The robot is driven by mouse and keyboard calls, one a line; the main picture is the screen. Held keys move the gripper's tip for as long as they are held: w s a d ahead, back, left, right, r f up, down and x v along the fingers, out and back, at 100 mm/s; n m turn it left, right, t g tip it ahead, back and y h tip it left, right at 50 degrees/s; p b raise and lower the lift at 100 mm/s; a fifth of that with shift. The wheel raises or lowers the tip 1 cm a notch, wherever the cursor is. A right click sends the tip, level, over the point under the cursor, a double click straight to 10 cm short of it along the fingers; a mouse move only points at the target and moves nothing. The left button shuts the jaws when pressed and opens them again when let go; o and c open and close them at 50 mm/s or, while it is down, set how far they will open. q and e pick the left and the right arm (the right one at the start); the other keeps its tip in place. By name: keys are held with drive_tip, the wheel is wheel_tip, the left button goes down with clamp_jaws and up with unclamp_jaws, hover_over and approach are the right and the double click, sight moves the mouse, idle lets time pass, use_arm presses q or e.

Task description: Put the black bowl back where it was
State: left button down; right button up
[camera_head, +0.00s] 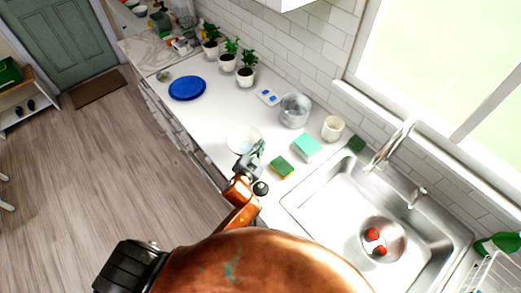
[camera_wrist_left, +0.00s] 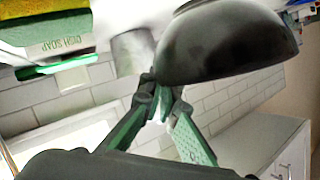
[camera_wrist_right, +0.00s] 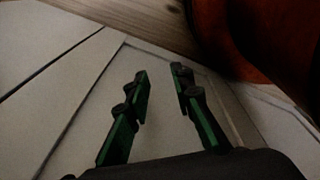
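The bowl (camera_head: 242,138) is on or just above the white counter in the head view, its inside looking pale. In the left wrist view its outside is black (camera_wrist_left: 225,45) and fills the upper middle. My left gripper (camera_head: 252,156) is at its near edge; in the left wrist view the fingertips (camera_wrist_left: 162,92) come together on the rim, shut on it. Whether the bowl touches the counter is unclear. My right gripper (camera_wrist_right: 160,75) is open and empty, in front of pale cabinet panels.
Right of the bowl are a green-yellow sponge (camera_head: 281,167), a dish soap box (camera_head: 306,147), a metal pot (camera_head: 294,110) and a cream cup (camera_head: 333,128). The sink (camera_head: 310,208) is nearer. A blue plate (camera_head: 187,88) lies farther left, with clear counter between.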

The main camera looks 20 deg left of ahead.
use_arm(q)
drive_tip(key=shift+w+a+f, duration=0.1)
drive_tip(key=shift+w+f, duration=0.4)
drive_tip(key=shift+f, duration=0.05)
drive_tip(key=shift+w+f, duration=0.15)
drive_tip(key=shift+f, duration=0.8)
drive_tip(key=shift+w+f, duration=0.1)
drive_tip(key=shift+f, duration=0.8)
drive_tip(key=shift+f, duration=0.1)
drive_tip(key=c, duration=2.7)
unclamp_jaws()
drive_tip(key=shift+f, duration=0.1)
drive_tip(key=o, duration=0.5)
drive_tip(key=shift+o, duration=0.2)
drive_tip(key=shift+r, duration=0.2)
drive_tip(key=v, duration=1.2)
drive_tip(key=shift+b, duration=0.3)
